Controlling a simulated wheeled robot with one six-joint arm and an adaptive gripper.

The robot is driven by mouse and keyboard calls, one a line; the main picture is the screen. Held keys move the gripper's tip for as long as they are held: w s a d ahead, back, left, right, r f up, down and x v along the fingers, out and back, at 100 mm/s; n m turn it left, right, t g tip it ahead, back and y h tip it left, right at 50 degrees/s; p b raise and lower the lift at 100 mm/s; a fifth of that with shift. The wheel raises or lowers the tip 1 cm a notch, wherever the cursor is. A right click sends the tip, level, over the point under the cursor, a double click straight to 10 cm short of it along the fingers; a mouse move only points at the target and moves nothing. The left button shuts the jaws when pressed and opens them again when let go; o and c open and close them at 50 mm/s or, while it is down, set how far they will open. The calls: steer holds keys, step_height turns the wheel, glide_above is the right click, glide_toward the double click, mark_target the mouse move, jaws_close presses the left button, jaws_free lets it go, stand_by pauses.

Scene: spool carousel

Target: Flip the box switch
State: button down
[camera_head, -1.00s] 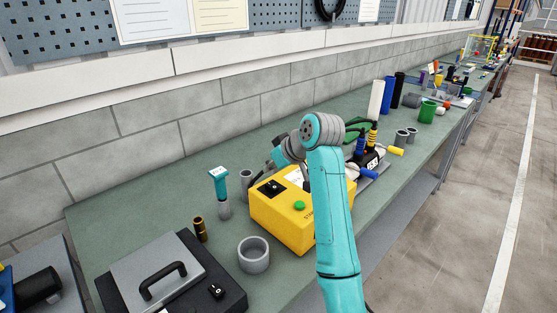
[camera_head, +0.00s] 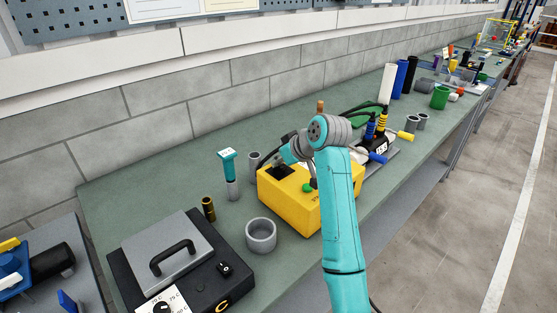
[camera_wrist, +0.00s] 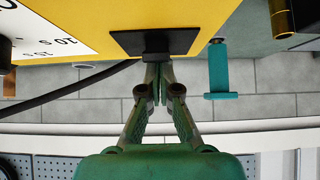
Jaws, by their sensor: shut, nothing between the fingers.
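The yellow box (camera_head: 287,209) stands on the bench, with a black switch plate on its top (camera_head: 277,174). In the wrist view the plate (camera_wrist: 180,42) lies on the yellow top, with a raised black block (camera_wrist: 157,44) at its edge. My gripper (camera_wrist: 158,68) is shut and empty, its fingertips right at this block. I cannot tell whether they touch it or which way the switch is set. In the head view my gripper (camera_head: 287,160) is over the back of the box, its fingertips partly hidden.
A teal-topped tool (camera_head: 227,165) stands in a grey holder left of the box. A cable (camera_wrist: 80,84) runs beside the fingers. Meters stand to the right.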

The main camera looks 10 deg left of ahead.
mark_target(283, 168)
steer(key=shift+s+d, duration=0.1)
steer(key=shift+s+d, duration=0.4)
steer(key=shift+d, duration=0.15)
steer(key=shift+f, duration=0.15)
steer(key=shift+s, duration=0.1)
step_height(283, 168, up, 5)
steer(key=shift+d+r, duration=0.1)
steer(key=shift+d, duration=0.05)
steer(key=v, duration=0.9)
steer(key=shift+r, duration=0.15)
steer(key=shift+s+d, duration=0.1)
